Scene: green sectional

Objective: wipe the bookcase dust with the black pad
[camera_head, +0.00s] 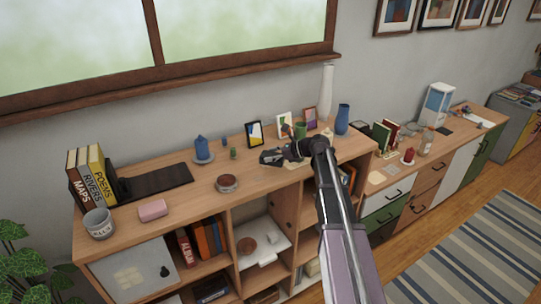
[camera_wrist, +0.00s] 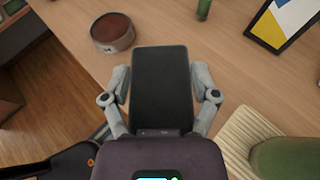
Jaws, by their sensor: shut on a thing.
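My gripper (camera_head: 272,157) is over the wooden bookcase (camera_head: 115,228), right of its middle. In the wrist view my gripper (camera_wrist: 160,78) has its fingers on both sides of the black pad (camera_wrist: 160,95), shut on it. The pad is a dark flat rectangle over the wooden top; I cannot tell whether it touches the wood. In the head view it is hard to tell apart from the gripper. A pale blotchy patch (camera_head: 130,277) shows on the bookcase's light door at lower left; I cannot tell whether it is dust. No dust is clear near the pad.
Wood in front is clear.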

